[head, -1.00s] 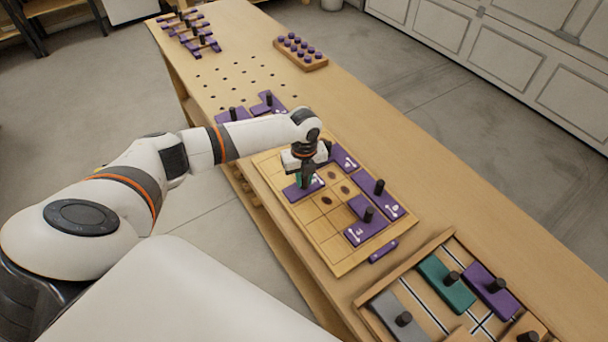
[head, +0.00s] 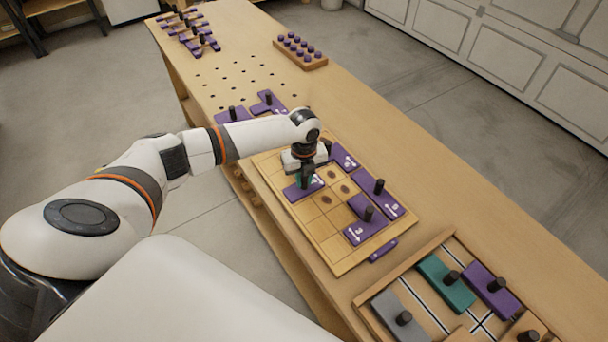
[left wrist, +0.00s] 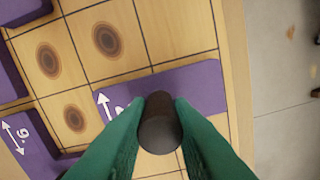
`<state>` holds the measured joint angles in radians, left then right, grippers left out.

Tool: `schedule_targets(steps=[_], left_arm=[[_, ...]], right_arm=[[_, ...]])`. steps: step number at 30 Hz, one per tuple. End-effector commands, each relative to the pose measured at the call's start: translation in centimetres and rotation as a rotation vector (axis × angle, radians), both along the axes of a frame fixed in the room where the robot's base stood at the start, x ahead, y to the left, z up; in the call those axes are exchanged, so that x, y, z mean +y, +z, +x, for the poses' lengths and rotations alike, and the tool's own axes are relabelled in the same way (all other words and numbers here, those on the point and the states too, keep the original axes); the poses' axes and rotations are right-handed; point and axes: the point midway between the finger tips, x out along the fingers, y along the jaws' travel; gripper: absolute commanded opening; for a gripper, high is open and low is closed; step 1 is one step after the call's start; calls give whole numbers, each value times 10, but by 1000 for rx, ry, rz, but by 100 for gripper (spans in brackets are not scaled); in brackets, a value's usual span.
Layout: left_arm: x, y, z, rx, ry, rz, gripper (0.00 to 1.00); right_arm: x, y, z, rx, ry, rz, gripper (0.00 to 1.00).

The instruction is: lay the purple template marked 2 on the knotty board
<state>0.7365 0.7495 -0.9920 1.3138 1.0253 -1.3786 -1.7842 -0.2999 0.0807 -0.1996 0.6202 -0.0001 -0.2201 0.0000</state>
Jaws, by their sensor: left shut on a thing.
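The knotty board (head: 300,214) is a pale gridded panel with dark oval knots, lying on the bench. My left gripper (head: 305,181) is over its left side, with green fingers shut on the black knob of a purple template (head: 293,193). In the left wrist view the fingers (left wrist: 160,115) close around that knob, and the template (left wrist: 205,86) lies flat over squares by the board's edge. A white arrow shows on it, but a finger hides its number. I cannot tell whether it touches the board. My right gripper is not in view.
Other purple templates sit on the board, one marked 3 (head: 358,234) and another at its right edge (head: 392,207). A divided tray (head: 366,302) with grey, teal and purple pieces stands at lower right. More purple pieces (head: 231,115) lie beyond the board. A peg block (head: 314,63) stands farther back.

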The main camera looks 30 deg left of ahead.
Motion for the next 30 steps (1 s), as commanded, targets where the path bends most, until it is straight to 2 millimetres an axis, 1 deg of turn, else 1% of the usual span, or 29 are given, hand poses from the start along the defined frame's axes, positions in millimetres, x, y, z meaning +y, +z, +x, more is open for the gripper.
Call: schedule_targets(steps=[26,27,29,30], left_arm=[[0,-1,0,0,0,0,0],[0,-1,0,0,0,0,27],[0,-1,0,0,0,0,37],[0,-1,0,0,0,0,43]], right_arm=[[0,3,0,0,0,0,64],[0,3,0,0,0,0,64],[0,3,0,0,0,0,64],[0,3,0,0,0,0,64]])
